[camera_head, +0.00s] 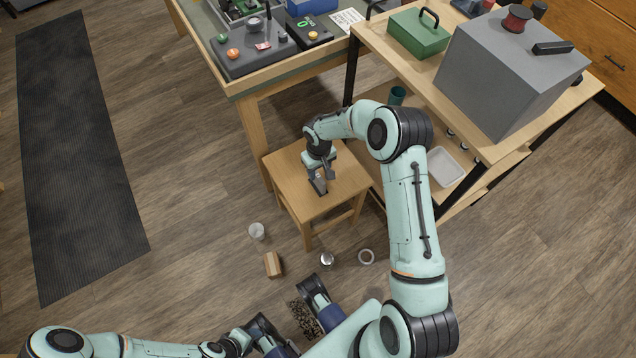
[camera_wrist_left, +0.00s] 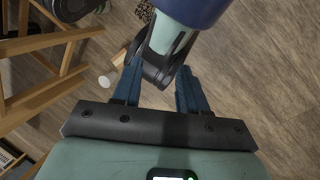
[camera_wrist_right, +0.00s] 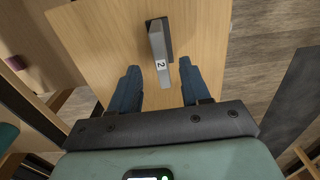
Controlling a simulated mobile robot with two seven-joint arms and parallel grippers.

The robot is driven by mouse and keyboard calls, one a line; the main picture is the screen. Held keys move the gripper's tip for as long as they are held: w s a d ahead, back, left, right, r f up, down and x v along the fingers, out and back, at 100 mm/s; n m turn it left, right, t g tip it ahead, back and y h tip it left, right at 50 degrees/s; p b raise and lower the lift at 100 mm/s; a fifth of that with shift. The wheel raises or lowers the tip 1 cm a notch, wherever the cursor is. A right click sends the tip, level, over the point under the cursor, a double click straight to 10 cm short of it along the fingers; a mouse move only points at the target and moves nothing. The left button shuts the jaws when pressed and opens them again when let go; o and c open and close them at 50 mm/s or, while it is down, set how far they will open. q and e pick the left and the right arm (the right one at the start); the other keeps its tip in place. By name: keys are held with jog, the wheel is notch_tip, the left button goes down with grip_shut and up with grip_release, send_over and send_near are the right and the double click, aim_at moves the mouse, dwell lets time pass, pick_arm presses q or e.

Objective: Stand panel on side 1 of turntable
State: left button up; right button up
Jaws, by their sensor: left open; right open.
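A small grey upright piece with a white label reading 2 (camera_wrist_right: 160,62) stands on the square wooden stool (camera_wrist_right: 105,45) in the right wrist view. It has a dark foot or shadow at its base. In the head view the grey piece (camera_head: 319,186) is on the stool top (camera_head: 345,178). My right gripper (camera_wrist_right: 160,78) is open, its fingers either side of the piece's near end with gaps visible. I cannot tell for certain which thing is the panel, and I cannot pick out a turntable. My left gripper (camera_wrist_left: 158,75) is open and empty, away from the stool, near my own body.
A workbench with a grey control box (camera_head: 250,48) stands behind the stool. A shelf table at right carries a large grey box (camera_head: 500,75) and a green toolbox (camera_head: 418,35).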

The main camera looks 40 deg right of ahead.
aim_at(318, 175)
notch_tip(318, 175, down, 7)
jog(key=shift+w+b, duration=0.15)
jog(key=shift+b, duration=0.5)
pick_arm(q)
jog(key=shift+w+a+f+t, duration=0.15)
jog(key=shift+w+a+f, duration=0.1)
jog(key=shift+w+f, duration=0.25)
jog(key=shift+w+a+f+t, duration=0.15)
jog(key=shift+w+a+f, duration=0.15)
jog(key=shift+w, duration=0.3)
pick_arm(e)
grip_shut()
